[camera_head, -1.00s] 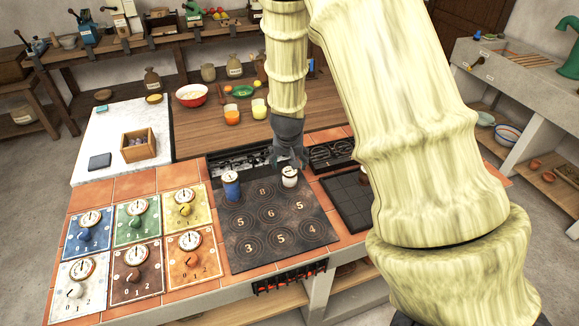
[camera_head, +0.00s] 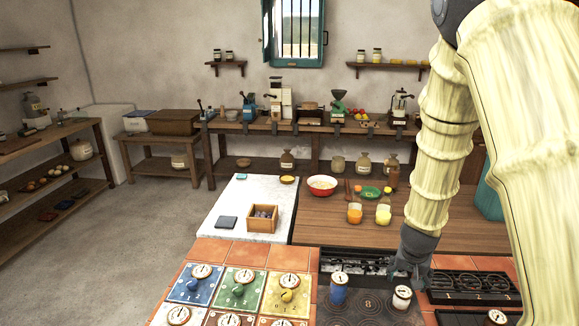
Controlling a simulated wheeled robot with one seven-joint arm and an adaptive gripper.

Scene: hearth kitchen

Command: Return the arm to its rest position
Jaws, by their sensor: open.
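My arm (camera_head: 447,140) comes down from the upper right of the head view in pale, bamboo-like links. My gripper (camera_head: 410,278) points downward at its end, over the dark numbered hob plate (camera_head: 365,312). Its fingers are dark and small here; they are open. A white canister (camera_head: 402,297) stands on the plate just under and beside the fingertips; I cannot tell whether they touch. A blue canister (camera_head: 339,288) with a pale top stands to the left, apart from my gripper.
Colored dial panels (camera_head: 238,288) lie left of the plate. A black burner unit (camera_head: 470,287) is on the right. Behind are a wooden box (camera_head: 262,219) on a white slab, a red bowl (camera_head: 322,186), and orange (camera_head: 354,213) and yellow (camera_head: 383,214) cups. Open floor lies left.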

